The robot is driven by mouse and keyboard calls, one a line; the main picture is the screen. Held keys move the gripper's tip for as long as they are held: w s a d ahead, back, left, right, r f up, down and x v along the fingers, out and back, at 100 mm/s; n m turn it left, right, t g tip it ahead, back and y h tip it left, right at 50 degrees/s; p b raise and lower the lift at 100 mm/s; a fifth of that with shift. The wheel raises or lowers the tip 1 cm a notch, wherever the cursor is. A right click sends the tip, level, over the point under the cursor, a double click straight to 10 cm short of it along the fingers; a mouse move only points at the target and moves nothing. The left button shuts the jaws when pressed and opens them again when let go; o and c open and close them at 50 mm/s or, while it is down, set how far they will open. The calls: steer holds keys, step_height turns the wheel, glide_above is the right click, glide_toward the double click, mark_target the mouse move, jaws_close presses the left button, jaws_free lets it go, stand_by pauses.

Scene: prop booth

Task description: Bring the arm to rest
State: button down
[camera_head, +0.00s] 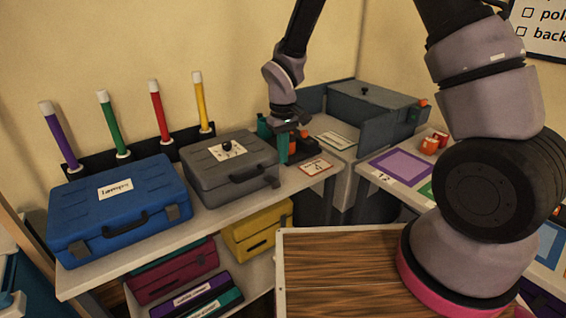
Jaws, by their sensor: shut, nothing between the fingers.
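My arm rises from its round base at the right, passes out of the top of the view and comes back down in the middle. My gripper (285,142) points down at the right end of the shelf top, just right of the grey case (228,167). It is shut and appears empty. It is small here, and the teal and orange parts around it are hard to tell apart. Whether its tips touch the shelf top (245,203) cannot be told.
A blue case (118,208) lies left of the grey case. Purple, green, red (159,110) and yellow sticks stand behind them. A small card (315,168) lies right of my gripper. A grey open-fronted bin (362,112) stands behind.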

steer(key=shift+r, duration=0.1)
steer(key=d+r+m+t+y, duration=0.1)
steer(key=d+r+m, duration=0.1)
steer(key=d+r, duration=0.6)
steer(key=d+r+m+t, duration=0.2)
steer(key=d+r+m, duration=0.15)
steer(key=r, duration=0.85)
steer(key=s+d+r+m+t, duration=0.2)
steer(key=s+d+r, duration=0.3)
steer(key=s+r, duration=0.2)
steer(key=s+d+r+m+t+y, duration=0.1)
steer(key=s+d+r+m+t, duration=0.1)
steer(key=s+d+r, duration=0.3)
steer(key=s+r+m, duration=0.1)
steer(key=s+r, duration=0.1)
steer(key=s, duration=0.1)
steer(key=shift+s+d, duration=0.25)
steer(key=shift+d, duration=0.15)
steer(key=c, duration=1.5)
jaws_free()
steer(key=shift+m, duration=0.25)
steer(key=shift+c, duration=0.2)
